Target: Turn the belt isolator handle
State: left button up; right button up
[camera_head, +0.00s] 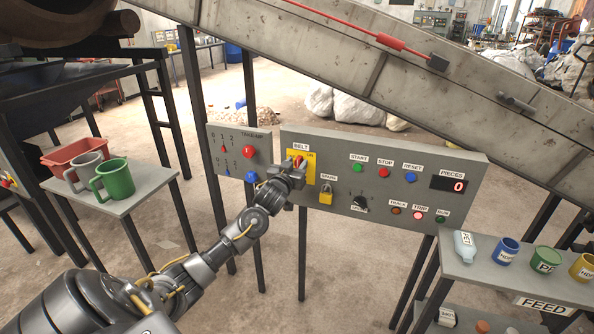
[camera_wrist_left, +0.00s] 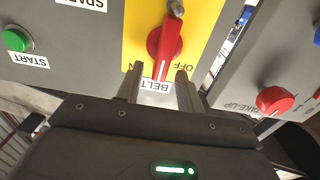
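The belt isolator handle (camera_head: 298,161) is a red lever on a yellow plate under the BELT label on the grey control panel. In the left wrist view the red handle (camera_wrist_left: 164,48) stands with its narrow end toward my gripper, and the OFF mark lies beside it. My left gripper (camera_head: 292,176) is at the plate, and its fingers (camera_wrist_left: 157,82) are apart on either side of the handle's near end. I cannot tell whether they touch it. My gripper hides the lower part of the plate in the head view. My right gripper is not in view.
A yellow padlock (camera_head: 326,194) labelled SPARE hangs beside the plate. Buttons, a dial and lamps fill the panel's right side, with a PIECES display (camera_head: 452,185). The TAKE-UP panel (camera_head: 240,153) stands to the left. A conveyor frame (camera_head: 360,50) slopes above.

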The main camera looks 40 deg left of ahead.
pick_arm(q)
jog(key=shift+w+a, duration=0.2)
jog(key=shift+w, duration=0.45)
jog(key=shift+c, duration=0.7)
grip_shut()
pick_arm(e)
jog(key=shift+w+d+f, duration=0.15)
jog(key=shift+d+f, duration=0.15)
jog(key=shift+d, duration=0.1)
pick_arm(q)
jog(key=shift+r, duration=0.1)
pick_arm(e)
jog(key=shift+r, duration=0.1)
